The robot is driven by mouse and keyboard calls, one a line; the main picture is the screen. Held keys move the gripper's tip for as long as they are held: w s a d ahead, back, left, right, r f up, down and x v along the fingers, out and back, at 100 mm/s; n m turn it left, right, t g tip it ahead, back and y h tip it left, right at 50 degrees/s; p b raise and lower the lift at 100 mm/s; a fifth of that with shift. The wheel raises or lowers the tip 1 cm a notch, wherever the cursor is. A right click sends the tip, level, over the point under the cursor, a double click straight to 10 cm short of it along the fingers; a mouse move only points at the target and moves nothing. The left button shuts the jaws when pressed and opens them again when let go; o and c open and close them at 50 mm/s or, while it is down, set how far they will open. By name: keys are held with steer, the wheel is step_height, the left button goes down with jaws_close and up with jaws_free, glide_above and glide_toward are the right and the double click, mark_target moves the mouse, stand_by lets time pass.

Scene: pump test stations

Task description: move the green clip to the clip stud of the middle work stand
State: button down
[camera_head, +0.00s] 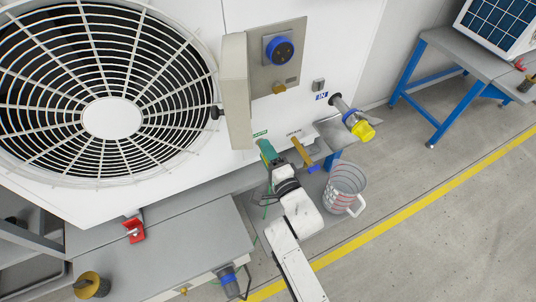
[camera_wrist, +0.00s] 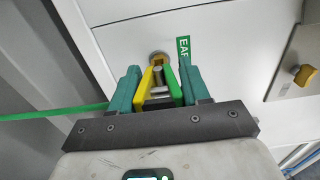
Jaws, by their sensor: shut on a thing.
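My gripper (camera_wrist: 160,90) is shut on the green clip (camera_wrist: 174,86), which shows green on one side and yellow on the other between the two teal fingers. A round metal stud (camera_wrist: 160,57) on the white panel lies right at the clip's tips, beside a green label (camera_wrist: 184,48). I cannot tell whether the clip's jaws grip the stud. A green cable (camera_wrist: 50,112) runs off to the left. In the head view my gripper (camera_head: 267,152) is at the lower edge of the white fan unit (camera_head: 180,195); the clip is mostly hidden there.
A yellow-capped pipe (camera_head: 360,127) and a brass lever valve with a blue end (camera_head: 301,152) project close to the right of my gripper. A clear jug (camera_head: 345,187) stands below them. A blue-legged stand (camera_head: 440,110) is at the right, past open floor.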

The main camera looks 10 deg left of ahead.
steer(key=p+v, duration=0.5)
steer(key=v, duration=0.1)
stand_by(1.1)
steer(key=s+d+m+t+h, duration=0.1)
steer(key=s+d+m+h, duration=0.2)
steer(key=d, duration=0.8)
steer(key=s+d+m+t+h, duration=0.2)
steer(key=s+d+h, duration=0.4)
steer(key=d, duration=0.6)
steer(key=shift+s+f+m+h, duration=0.4)
steer(key=shift+f+m+h, duration=0.1)
steer(key=shift+m, duration=0.4)
